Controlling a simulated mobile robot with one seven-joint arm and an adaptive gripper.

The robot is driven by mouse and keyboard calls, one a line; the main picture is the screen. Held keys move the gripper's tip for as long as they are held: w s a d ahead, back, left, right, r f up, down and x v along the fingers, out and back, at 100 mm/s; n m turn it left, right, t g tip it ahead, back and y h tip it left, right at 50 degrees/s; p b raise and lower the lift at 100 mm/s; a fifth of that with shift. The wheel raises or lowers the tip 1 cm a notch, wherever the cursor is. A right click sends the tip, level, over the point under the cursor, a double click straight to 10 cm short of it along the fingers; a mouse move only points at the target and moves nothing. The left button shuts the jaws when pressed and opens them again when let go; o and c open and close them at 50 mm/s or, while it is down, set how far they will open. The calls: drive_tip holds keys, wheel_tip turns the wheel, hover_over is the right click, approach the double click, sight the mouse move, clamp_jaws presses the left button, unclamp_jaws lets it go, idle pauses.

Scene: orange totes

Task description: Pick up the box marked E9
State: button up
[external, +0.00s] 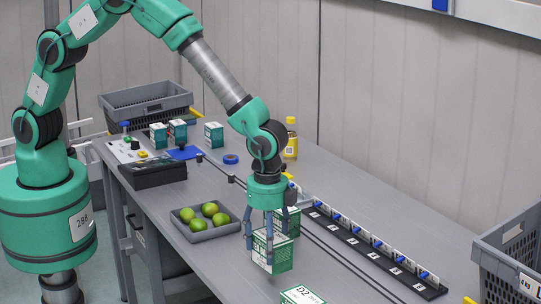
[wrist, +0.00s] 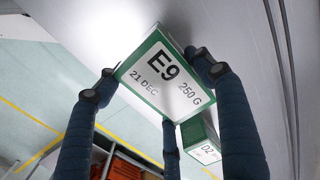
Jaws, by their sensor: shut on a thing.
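The box marked E9 (wrist: 165,72) is white with a green border and shows "E9", "250 G" and "21 DEC" in the wrist view. In the external view a green and white box (external: 271,258) sits between the fingers of my gripper (external: 270,238). My gripper (wrist: 158,90) is shut on it, with dark blue fingers against its sides. I cannot tell whether the box touches the table or is slightly above it.
Another green and white box (external: 289,221) stands close behind the gripper. A grey tray of limes (external: 206,234) is left. A black labelled strip (external: 372,250) and grey crate (external: 508,262) are right.

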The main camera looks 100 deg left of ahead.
drive_tip(key=s, duration=0.7)
drive_tip(key=shift+s+a+r, duration=0.4)
idle(0.3)
